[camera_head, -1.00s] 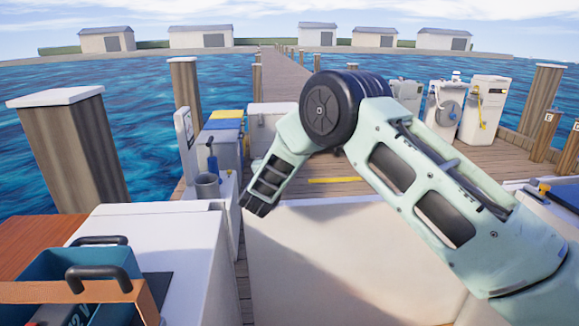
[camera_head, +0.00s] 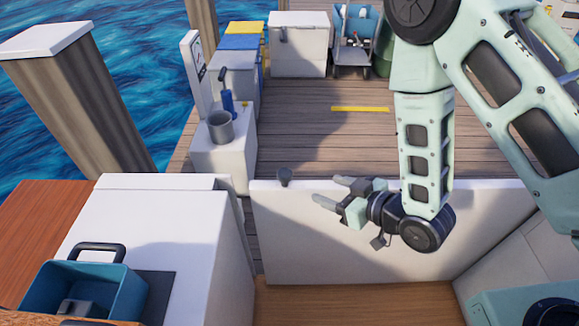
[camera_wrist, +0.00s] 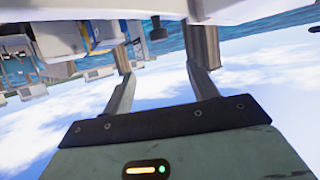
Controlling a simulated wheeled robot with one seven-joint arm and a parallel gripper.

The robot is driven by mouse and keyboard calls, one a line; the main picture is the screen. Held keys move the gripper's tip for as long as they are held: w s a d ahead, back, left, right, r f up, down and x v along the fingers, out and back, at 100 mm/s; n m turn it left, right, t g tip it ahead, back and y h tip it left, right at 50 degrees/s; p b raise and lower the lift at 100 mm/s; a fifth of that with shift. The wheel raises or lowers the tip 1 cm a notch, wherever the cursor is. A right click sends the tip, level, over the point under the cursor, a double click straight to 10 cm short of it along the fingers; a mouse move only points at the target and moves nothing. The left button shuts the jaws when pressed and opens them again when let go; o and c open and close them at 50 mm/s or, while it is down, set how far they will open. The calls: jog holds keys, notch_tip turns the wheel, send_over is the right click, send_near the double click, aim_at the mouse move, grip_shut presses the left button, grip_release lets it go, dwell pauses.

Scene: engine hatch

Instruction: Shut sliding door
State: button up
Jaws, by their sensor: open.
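A low white panel (camera_head: 330,245), which looks like the sliding door, stands across the middle of the head view. A dark round knob (camera_head: 284,176) sits at its top edge, near the left end. A narrow gap separates that end from the white cabinet (camera_head: 150,225). My gripper (camera_head: 327,190) is open and empty near the panel's top edge. Its fingers point left towards the knob, which is a short way off and not between them. In the wrist view my gripper (camera_wrist: 163,58) shows its fingers apart, with the dark knob (camera_wrist: 158,29) beyond them.
A blue tool tray (camera_head: 95,285) stands on the cabinet at lower left. Behind the panel is a plank dock with a grey cup (camera_head: 220,126) on a white box (camera_head: 225,160). A wooden post (camera_head: 80,105) rises at left. The deck behind the panel is mostly clear.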

aim_at(286, 173)
jog(key=b+x, duration=0.6)
jog(key=x, duration=1.1)
grip_shut()
jog(key=a+b, duration=0.3)
jog(key=a, duration=0.6)
jog(key=shift+w+a, duration=0.2)
jog(key=shift+a, duration=0.1)
jog(key=shift+a+r, duration=0.15)
